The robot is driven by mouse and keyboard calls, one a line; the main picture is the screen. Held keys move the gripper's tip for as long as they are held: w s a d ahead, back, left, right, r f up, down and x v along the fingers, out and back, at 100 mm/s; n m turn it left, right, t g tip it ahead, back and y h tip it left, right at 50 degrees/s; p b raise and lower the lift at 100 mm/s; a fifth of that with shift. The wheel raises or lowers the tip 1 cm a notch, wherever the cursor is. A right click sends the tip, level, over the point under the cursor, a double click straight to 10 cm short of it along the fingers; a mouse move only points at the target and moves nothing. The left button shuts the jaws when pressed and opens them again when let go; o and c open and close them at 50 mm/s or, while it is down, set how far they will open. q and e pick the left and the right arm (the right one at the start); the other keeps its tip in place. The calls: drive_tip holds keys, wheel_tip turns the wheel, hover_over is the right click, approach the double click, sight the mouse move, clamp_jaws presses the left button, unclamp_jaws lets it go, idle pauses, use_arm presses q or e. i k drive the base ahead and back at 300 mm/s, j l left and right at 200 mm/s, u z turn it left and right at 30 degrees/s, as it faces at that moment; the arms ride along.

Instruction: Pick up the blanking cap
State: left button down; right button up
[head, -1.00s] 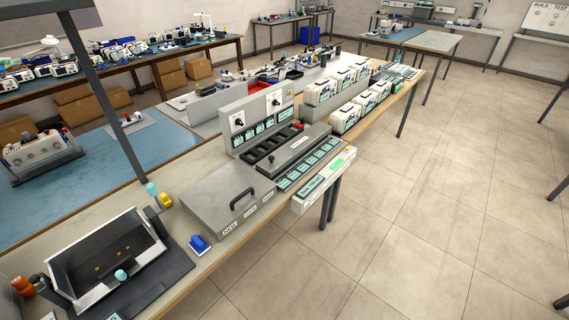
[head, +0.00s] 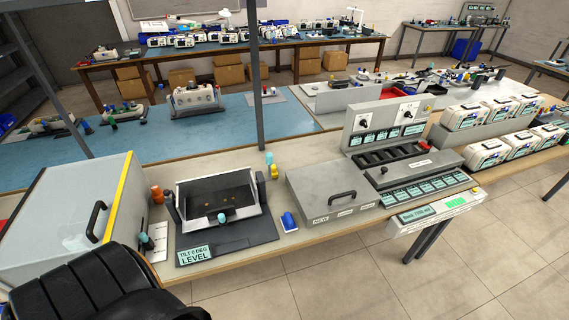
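I cannot tell for sure which small part is the blanking cap. A small blue part (head: 289,221) lies on the bench between the black tilt fixture (head: 240,238) and the grey lidded box (head: 335,190). A small teal-topped part (head: 222,218) is at the front of the fixture's tray. A teal part (head: 269,158) and a yellow part (head: 274,172) stand behind the fixture's right side. An orange part (head: 157,194) stands to its left. Neither gripper is recognisable in the head view.
A large grey case (head: 70,215) with a yellow edge and black handle stands on the bench at left. A black ribbed object (head: 95,285) fills the lower left corner. A grey test console (head: 385,140) stands right of the lidded box. Open floor lies at lower right.

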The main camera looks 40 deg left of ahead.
sight(273, 166)
drive_tip(key=u, duration=1.85)
drive_tip(key=i, duration=0.05)
